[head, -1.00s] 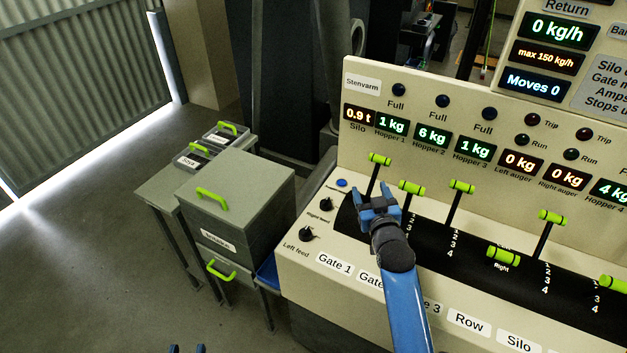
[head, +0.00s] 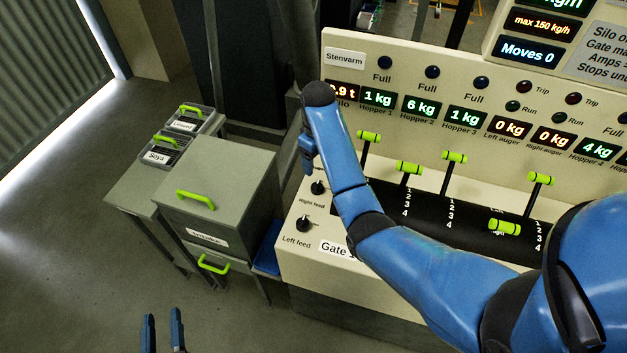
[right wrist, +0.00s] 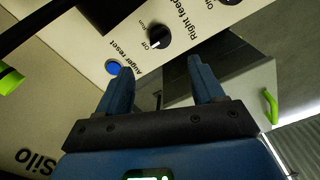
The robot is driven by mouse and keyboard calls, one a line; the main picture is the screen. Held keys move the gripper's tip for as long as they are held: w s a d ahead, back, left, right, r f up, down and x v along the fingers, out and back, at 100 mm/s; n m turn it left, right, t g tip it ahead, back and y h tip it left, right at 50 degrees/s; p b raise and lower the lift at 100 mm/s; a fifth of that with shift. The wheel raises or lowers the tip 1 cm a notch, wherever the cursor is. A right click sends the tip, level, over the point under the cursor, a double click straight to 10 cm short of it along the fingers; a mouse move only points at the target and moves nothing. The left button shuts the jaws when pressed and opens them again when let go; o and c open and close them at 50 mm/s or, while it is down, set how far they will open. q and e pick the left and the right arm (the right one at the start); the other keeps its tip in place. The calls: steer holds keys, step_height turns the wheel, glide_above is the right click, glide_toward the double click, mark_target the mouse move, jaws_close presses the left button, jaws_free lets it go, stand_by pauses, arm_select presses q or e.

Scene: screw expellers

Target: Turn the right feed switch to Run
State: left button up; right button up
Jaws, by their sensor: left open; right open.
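The right feed switch (head: 318,187) is a small black knob on the left end of the cream console. It also shows in the right wrist view (right wrist: 159,38), beside "Off" and "Run" marks. Its pale pointer appears to be on the Off side, though it is small. My right gripper (head: 307,158) is just above the knob in the head view, partly hidden by its own wrist. In the right wrist view its fingers (right wrist: 162,88) are apart and empty, with the knob beyond them. My left gripper (head: 163,332) is open and empty at the bottom edge, over the floor.
The left feed knob (head: 304,224) is just below the right feed switch. A blue auger reset button (right wrist: 113,68) is beside it. Green-handled levers (head: 409,168) stand to the right. A grey cabinet (head: 230,175) and bins (head: 165,150) are left of the console.

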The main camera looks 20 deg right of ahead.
mark_target(317, 184)
steer(key=shift+s+d+f, duration=0.1)
steer(key=shift+s+f, duration=0.25)
steer(key=shift+f, duration=0.2)
step_height(317, 184, down, 9)
steer(key=shift+w+r+p, duration=0.1)
steer(key=shift+w+p, duration=0.05)
steer(key=shift+p, duration=0.2)
steer(key=shift+w+f, duration=0.1)
steer(key=shift+f, duration=0.3)
steer(key=c, duration=1.1)
steer(key=shift+o, duration=0.2)
